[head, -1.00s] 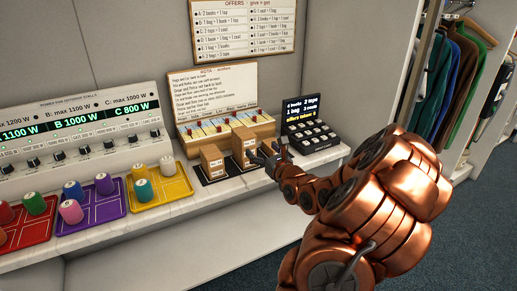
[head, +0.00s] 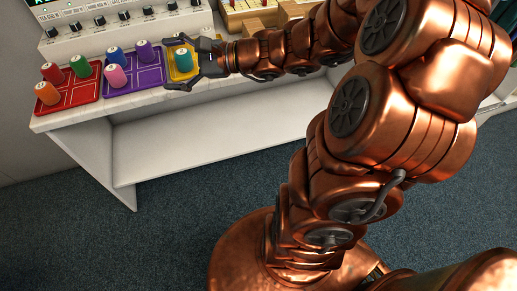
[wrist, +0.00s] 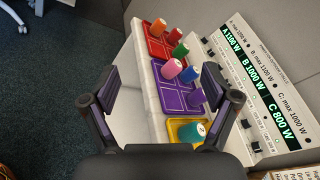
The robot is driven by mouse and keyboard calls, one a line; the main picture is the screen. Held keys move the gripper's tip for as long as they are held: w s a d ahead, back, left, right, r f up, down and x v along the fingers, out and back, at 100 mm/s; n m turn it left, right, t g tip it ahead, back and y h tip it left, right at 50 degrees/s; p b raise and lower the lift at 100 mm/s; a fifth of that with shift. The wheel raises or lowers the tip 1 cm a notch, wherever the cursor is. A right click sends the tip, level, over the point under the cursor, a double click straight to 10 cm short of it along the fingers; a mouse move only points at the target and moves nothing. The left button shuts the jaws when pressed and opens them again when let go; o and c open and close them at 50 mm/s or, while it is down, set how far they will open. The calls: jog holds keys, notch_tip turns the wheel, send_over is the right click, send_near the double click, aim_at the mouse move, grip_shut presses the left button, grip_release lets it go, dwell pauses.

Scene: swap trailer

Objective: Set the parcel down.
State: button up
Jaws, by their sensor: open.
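I cannot tell which is the task's parcel. My gripper (head: 172,65) is open and empty at the yellow tray (head: 180,78), left of the boxes. In the wrist view my open gripper (wrist: 160,80) has nothing between its fingers, and a teal spool (wrist: 193,131) in the yellow tray shows below the right finger.
A purple tray (head: 150,76) and a red tray (head: 75,96) hold coloured spools on the white counter (head: 70,118). A power panel (head: 120,30) stands behind them. An open shelf (head: 215,130) lies below. The carpet (head: 150,240) in front is clear.

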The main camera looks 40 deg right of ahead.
jog(key=s+a+f+n+g, duration=0.3)
jog(key=s+a+n+g, duration=0.3)
jog(key=s+a, duration=0.25)
jog(key=s+a+f+n+g+h, duration=0.1)
jog(key=s+f+n+g+h, duration=0.15)
jog(key=s, duration=0.35)
jog(key=s+a+f+n+g+h, duration=0.1)
jog(key=s+f+n+g, duration=0.1)
jog(key=s+n+g, duration=0.3)
jog(key=s+d+f+n+h, duration=0.2)
jog(key=s+d+n+h, duration=0.3)
jog(key=s+d+h, duration=0.4)
jog(key=d+t, duration=0.1)
jog(key=d, duration=0.2)
jog(key=shift+d, duration=0.25)
